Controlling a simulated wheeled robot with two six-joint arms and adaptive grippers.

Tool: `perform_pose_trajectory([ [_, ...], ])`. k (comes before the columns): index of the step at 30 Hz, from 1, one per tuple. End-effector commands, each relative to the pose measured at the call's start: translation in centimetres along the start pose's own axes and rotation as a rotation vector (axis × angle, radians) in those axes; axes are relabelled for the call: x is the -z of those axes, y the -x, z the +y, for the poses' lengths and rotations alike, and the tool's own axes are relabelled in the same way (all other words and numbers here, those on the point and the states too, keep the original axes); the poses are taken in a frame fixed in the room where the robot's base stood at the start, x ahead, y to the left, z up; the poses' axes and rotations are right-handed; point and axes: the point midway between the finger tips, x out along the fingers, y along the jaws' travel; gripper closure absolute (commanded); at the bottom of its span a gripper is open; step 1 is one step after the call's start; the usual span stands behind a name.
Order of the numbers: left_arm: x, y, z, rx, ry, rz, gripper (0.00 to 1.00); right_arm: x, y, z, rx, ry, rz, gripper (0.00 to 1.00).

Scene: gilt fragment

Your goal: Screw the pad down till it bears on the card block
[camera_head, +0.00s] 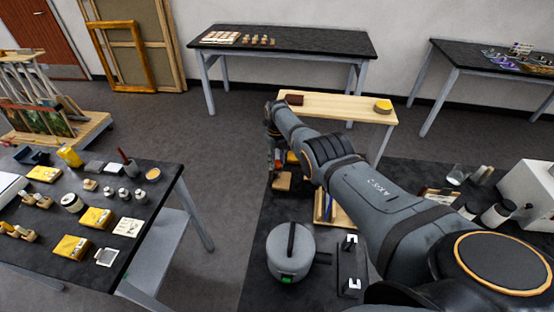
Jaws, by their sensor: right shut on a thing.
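My right arm comes in from the lower right and reaches to the far left corner of the near dark table. My right gripper (277,160) points down there, small and partly covered by the arm's wrist. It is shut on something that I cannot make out. A brown block (283,181) sits just below the gripper, and an orange-yellow piece (292,157) shows right beside it. I cannot tell the pad from the parts around it, nor whether anything touches the block. My left gripper is not in view.
On the near dark table (258,240) stand a grey round pot (291,250), a dark stand with white hooks (351,268) and a wooden tray (341,216), partly behind my arm. A pale wooden bench (340,106) stands beyond. A cluttered table (150,222) is at left, with floor between.

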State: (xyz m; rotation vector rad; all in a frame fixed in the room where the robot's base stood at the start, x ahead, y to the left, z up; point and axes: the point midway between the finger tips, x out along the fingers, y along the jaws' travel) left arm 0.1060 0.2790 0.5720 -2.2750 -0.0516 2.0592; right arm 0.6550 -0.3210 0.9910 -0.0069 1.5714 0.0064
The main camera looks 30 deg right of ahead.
Motion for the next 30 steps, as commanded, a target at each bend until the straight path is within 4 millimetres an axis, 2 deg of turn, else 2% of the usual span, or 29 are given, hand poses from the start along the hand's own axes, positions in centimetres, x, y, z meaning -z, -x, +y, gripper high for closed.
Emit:
perform_pose_trajectory([
  [19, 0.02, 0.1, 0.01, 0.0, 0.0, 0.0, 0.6, -0.04, 0.07, -0.04, 0.001, -0.048, -0.001, 1.0],
  [20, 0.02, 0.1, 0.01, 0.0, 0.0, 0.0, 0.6, -0.04, 0.07, -0.04, 0.001, -0.048, -0.001, 0.68],
  [21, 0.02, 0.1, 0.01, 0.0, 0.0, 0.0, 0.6, -0.04, 0.07, -0.04, 0.001, -0.047, -0.001, 0.63],
  [24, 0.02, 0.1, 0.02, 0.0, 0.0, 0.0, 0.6, -0.02, 0.05, -0.03, 0.0, -0.047, -0.001, 0.49],
  [30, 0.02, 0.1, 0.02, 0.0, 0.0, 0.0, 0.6, 0.0, 0.01, -0.01, 0.0, -0.047, 0.0, 0.48],
])
